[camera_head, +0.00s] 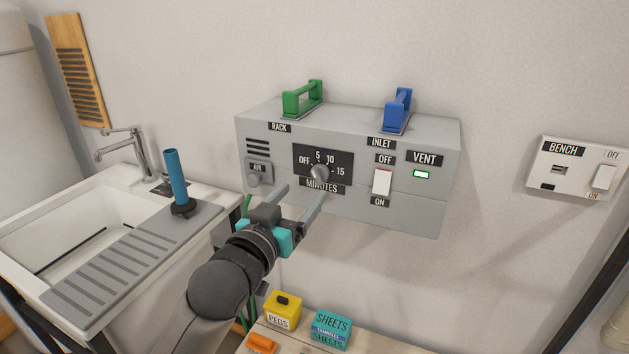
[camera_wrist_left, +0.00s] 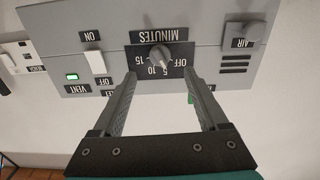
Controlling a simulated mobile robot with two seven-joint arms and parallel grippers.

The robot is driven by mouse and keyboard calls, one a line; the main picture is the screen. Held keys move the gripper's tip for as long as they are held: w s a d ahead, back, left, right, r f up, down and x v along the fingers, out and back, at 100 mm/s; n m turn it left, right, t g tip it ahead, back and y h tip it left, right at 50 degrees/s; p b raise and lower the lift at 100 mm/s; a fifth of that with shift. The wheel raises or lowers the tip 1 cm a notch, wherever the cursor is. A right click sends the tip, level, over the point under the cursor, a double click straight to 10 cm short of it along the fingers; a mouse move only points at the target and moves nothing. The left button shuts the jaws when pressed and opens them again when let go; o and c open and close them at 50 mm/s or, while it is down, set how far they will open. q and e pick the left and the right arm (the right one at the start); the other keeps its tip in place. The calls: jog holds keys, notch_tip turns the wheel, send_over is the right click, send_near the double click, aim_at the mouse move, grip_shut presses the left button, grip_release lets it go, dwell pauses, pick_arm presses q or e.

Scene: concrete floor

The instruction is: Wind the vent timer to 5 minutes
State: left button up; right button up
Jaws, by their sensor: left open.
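The vent timer is a dark plate with a grey round knob (camera_head: 320,173), marked OFF, 5, 10, 15 and MINUTES, on the front of a grey wall box (camera_head: 410,209). In the left wrist view the knob (camera_wrist_left: 159,55) appears upside down, its pointer seeming to be near the 5; the exact setting is too small to tell. My left gripper (camera_head: 304,189) is open and empty, in front of and just below the knob. In the wrist view its fingertips (camera_wrist_left: 162,77) stand either side of the knob, apart from it. My right gripper is not in view.
The box bears a green handle (camera_head: 302,98), a blue handle (camera_head: 397,110), an AIR knob (camera_head: 258,172), a white inlet switch (camera_head: 382,182) and a lit green VENT lamp (camera_head: 421,174).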

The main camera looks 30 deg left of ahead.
aim_at(316, 177)
pick_arm(q)
jog(key=shift+w+a+b, duration=0.2)
jog(key=shift+w+b, duration=0.15)
jog(key=shift+w, duration=3.2)
grip_shut()
